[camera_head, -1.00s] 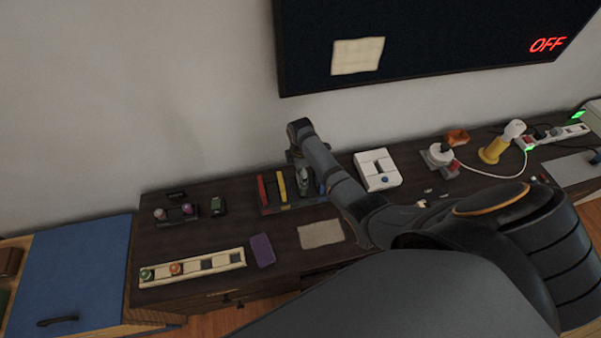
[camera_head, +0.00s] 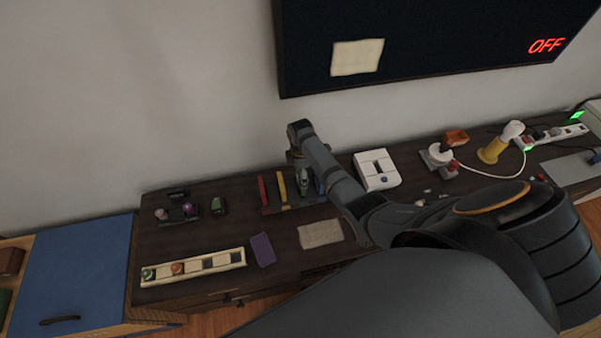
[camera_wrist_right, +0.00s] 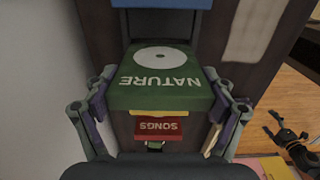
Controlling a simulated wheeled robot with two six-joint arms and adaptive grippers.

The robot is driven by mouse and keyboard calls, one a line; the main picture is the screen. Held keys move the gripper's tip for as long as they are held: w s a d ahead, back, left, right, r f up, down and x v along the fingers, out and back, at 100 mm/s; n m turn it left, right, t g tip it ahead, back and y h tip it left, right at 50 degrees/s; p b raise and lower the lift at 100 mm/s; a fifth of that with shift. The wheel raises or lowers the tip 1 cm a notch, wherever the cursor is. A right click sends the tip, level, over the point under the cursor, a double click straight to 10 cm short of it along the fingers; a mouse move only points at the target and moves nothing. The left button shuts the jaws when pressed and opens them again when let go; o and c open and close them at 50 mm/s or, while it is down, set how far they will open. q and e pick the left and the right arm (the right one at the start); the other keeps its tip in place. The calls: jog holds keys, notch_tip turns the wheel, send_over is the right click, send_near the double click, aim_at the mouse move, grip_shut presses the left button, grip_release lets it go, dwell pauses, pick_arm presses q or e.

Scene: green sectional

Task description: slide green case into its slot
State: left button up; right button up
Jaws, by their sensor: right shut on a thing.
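The green case (camera_wrist_right: 160,80), lettered NATURE with a pale disc, lies between the fingers of my right gripper (camera_wrist_right: 158,76) in the right wrist view. The gripper is shut on it from both sides. In the head view my right gripper (camera_head: 304,180) is over the rack (camera_head: 292,208), between the yellow case (camera_head: 282,186) and the blue case (camera_head: 321,183). The red case (camera_head: 262,189) stands at the rack's left end. The slot under the green case is hidden, so I cannot tell how deep it sits.
A white box (camera_head: 377,170) stands right of the rack. A beige cloth (camera_head: 320,234) and a purple pad (camera_head: 262,250) lie in front. A cream tray (camera_head: 222,260) and small items are at left. The screen (camera_head: 430,40) hangs above.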

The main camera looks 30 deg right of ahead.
jog(key=shift+p, duration=0.3)
dwell(0.5)
jog(key=shift+f+b, duration=2.3)
jog(key=shift+f, duration=0.55)
jog(key=o, duration=1)
jog(key=shift+o, duration=0.2)
jog(key=shift+r, duration=0.15)
notch_tip(320, 180, up, 12)
jog(key=shift+f, duration=0.1)
